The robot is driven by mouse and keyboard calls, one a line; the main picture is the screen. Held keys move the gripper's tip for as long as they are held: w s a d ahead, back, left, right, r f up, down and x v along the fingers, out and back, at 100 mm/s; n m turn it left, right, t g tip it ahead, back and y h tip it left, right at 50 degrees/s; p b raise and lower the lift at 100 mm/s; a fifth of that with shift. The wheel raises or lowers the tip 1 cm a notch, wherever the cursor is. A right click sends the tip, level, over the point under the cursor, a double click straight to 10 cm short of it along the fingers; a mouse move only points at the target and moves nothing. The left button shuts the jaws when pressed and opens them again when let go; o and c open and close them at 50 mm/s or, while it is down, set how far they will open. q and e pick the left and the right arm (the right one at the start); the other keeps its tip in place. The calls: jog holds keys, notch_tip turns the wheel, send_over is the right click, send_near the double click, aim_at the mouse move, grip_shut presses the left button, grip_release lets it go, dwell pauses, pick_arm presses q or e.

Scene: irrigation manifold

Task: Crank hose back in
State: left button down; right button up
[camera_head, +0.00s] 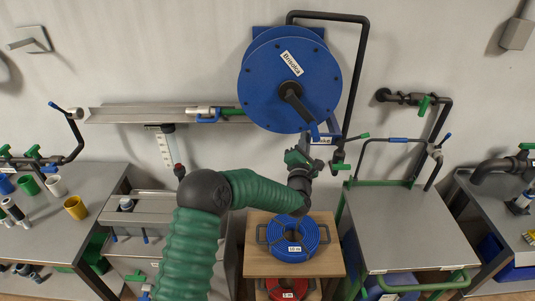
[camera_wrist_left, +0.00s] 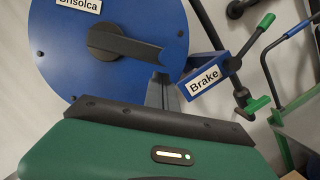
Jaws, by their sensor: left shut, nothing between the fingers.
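The hose reel (camera_head: 290,80) is a big blue disc on the wall, labelled Brisolca, and it also fills the upper left of the left wrist view (camera_wrist_left: 85,60). A black crank arm (camera_head: 299,105) runs from its hub down and right; it also shows in the left wrist view (camera_wrist_left: 125,45). The blue brake piece (camera_wrist_left: 207,73) with a Brake label is right of the disc. My left gripper (camera_head: 303,146) is shut and empty just below the reel, near the brake label. Whether it touches anything is unclear. My right gripper is not in view.
A wooden stand (camera_head: 262,265) below holds a blue hose coil (camera_head: 293,238). A metal cart (camera_head: 400,240) with a green frame stands right of it. A wall rail (camera_head: 150,113) runs left of the reel. Black pipes with green-handled valves (camera_head: 424,105) are on the right.

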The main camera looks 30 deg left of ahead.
pick_arm(q)
jog(key=w+d+r+n+y+b, duration=0.3)
jog(key=d+r+n+b, duration=0.3)
jog(key=n+b, duration=0.6)
jog(key=shift+w+d+r+g+y+b, duration=0.4)
jog(key=shift+r+y+b, duration=0.1)
jog(key=shift+r+b, duration=0.7)
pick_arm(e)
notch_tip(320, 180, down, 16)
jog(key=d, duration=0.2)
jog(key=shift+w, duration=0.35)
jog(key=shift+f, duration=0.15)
